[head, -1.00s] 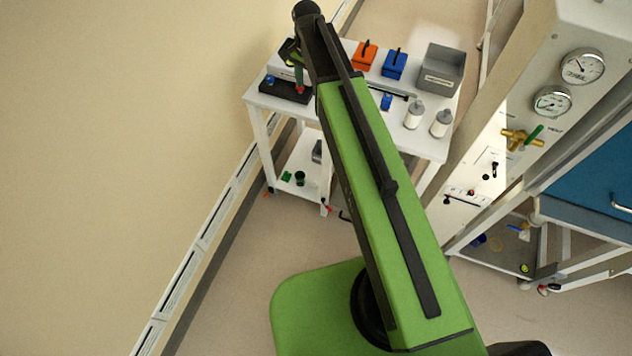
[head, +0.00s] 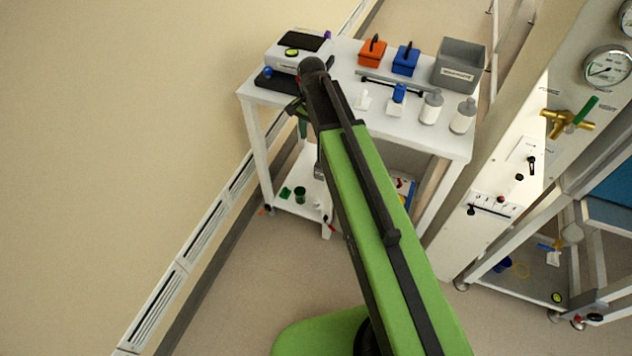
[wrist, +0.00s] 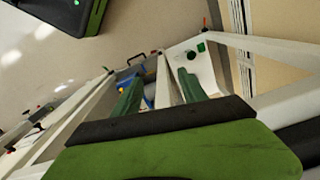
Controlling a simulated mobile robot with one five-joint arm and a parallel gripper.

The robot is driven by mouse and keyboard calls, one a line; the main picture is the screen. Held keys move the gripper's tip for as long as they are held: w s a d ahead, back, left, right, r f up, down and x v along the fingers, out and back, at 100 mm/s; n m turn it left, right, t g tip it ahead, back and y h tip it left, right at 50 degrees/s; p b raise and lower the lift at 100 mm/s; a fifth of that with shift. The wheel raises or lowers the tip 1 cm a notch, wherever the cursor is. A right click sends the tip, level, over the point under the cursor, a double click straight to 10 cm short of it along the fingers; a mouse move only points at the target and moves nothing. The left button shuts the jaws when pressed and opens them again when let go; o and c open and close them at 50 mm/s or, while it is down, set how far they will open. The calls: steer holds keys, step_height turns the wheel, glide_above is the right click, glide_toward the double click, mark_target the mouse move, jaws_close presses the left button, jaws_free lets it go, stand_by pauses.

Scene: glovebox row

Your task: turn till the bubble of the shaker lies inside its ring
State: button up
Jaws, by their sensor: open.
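The shaker (head: 293,64) is a white box with a dark top panel at the back left of the white table. A round yellow-green bubble level (head: 291,53) shows on it; the bubble is too small to place against its ring. A blue knob (head: 267,72) sits on the dark part at its front left. My gripper (head: 300,115) is in front of the table's front edge, apart from the shaker and partly hidden by my arm. In the wrist view my gripper (wrist: 160,88) has its two green fingers spread with nothing between them. The shaker is not in the wrist view.
On the table (head: 440,143) stand an orange box (head: 372,53), a blue box (head: 405,61), a grey bin (head: 459,65) and white bottles (head: 431,108). A lower shelf (head: 282,205) holds a green cup (head: 299,195). A tall panel with gauges (head: 607,66) rises at right.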

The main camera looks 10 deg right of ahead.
steer(key=s+f+n+b, duration=0.1)
steer(key=s+f+b, duration=0.2)
steer(key=f+b, duration=0.9)
steer(key=shift+s+f, duration=0.25)
steer(key=shift+f, duration=0.55)
steer(key=s+n, duration=0.8)
steer(key=s, duration=0.1)
steer(key=shift+w, duration=0.15)
steer(key=c, duration=0.3)
steer(key=shift+a, duration=0.1)
